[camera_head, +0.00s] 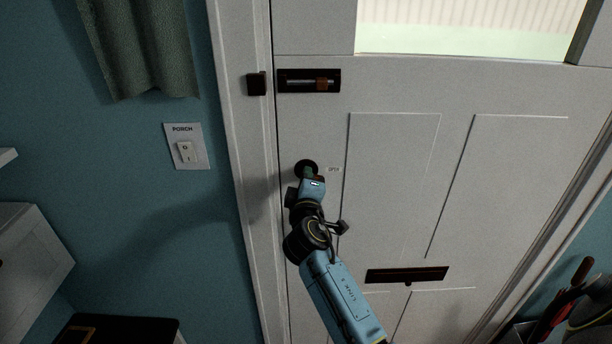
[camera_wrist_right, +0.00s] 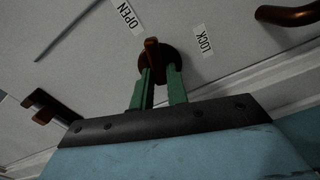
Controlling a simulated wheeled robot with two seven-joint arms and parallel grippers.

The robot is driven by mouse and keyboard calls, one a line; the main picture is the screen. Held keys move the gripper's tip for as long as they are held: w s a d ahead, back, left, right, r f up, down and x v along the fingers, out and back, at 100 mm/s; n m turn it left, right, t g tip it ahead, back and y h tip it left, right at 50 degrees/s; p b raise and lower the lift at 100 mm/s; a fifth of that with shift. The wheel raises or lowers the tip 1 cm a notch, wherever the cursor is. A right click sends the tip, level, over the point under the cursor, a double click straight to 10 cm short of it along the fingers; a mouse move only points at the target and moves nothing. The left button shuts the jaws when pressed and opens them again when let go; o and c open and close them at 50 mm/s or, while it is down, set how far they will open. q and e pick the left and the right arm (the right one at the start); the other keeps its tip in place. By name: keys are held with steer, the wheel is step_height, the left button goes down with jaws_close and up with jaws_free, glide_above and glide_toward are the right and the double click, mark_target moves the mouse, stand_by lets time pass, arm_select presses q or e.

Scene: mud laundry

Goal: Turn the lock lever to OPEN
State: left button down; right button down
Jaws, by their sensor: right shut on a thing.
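The lock lever (camera_wrist_right: 151,50) is a reddish-brown thumb turn on a dark round plate on the white door. In the wrist view it points up the picture, between the OPEN label (camera_wrist_right: 129,15) and the LOCK label (camera_wrist_right: 203,40). My right gripper (camera_wrist_right: 158,82) has its green fingers on either side of the lever and is shut on it. In the head view the right gripper (camera_head: 309,174) covers most of the lock's dark plate (camera_head: 302,164). A small label (camera_head: 333,169) shows just right of it. My left gripper is not in view.
A slide bolt (camera_head: 310,82) is on the door above the lock, with its dark keeper (camera_head: 256,83) on the frame. A mail slot (camera_head: 406,274) is lower right. A PORCH switch (camera_head: 186,152) is on the blue wall. A brown handle (camera_wrist_right: 286,14) shows in the wrist view.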

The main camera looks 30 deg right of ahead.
steer(key=shift+n+p, duration=0.65)
steer(key=shift+n, duration=0.95)
steer(key=c, duration=1.4)
jaws_free()
steer(key=shift+c, duration=0.2)
steer(key=b+v, duration=0.2)
steer(key=v, duration=1.1)
steer(key=shift+s, duration=0.2)
